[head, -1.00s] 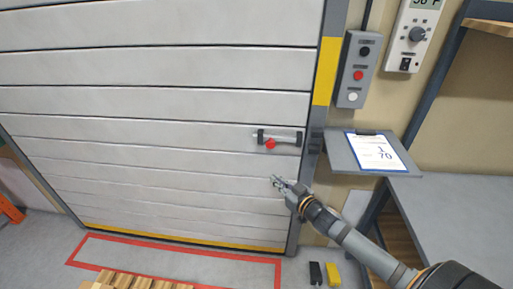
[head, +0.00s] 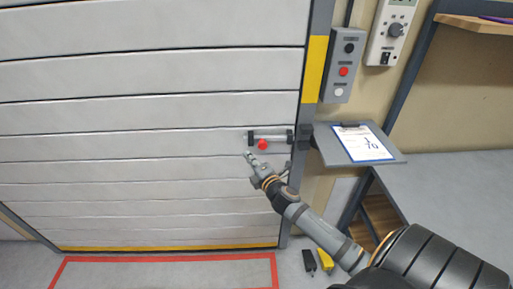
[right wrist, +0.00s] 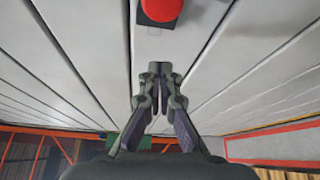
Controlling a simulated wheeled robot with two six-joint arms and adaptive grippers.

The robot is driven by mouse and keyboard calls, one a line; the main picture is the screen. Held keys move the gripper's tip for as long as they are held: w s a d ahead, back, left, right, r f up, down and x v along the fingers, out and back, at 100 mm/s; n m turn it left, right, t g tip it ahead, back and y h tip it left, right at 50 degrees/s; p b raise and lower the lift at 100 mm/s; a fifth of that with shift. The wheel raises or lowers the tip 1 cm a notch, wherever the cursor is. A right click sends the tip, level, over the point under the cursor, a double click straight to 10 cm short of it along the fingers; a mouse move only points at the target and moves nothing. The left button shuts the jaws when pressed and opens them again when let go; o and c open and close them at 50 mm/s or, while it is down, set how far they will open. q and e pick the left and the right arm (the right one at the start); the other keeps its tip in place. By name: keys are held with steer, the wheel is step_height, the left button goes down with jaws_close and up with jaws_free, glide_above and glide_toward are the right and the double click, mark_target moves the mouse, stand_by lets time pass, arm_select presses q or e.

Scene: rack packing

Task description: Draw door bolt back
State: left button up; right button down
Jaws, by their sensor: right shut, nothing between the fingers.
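The door bolt (head: 272,136) is a pale rod between dark brackets, low on the right side of the white slatted door (head: 150,113). Its red knob (head: 263,145) sticks out near the left bracket. A dark keeper (head: 305,136) sits on the door frame to the right; I cannot tell how far the rod reaches into it. My right gripper (head: 248,155) is shut and empty, just below and left of the knob. In the right wrist view, the closed fingertips (right wrist: 160,68) point toward the red knob (right wrist: 161,9), with a gap between. My left gripper is out of view.
A clipboard (head: 363,142) lies on a small shelf (head: 333,152) right of the bolt. A push-button box (head: 344,65) hangs above. A grey bench (head: 450,190) stands at right. A red floor outline (head: 165,257) lies before the door.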

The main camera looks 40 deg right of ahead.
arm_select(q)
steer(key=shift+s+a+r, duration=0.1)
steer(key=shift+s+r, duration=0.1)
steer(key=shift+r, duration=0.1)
arm_select(e)
steer(key=d, duration=0.4)
steer(key=shift+w+r, duration=0.25)
steer(key=shift+w, duration=0.1)
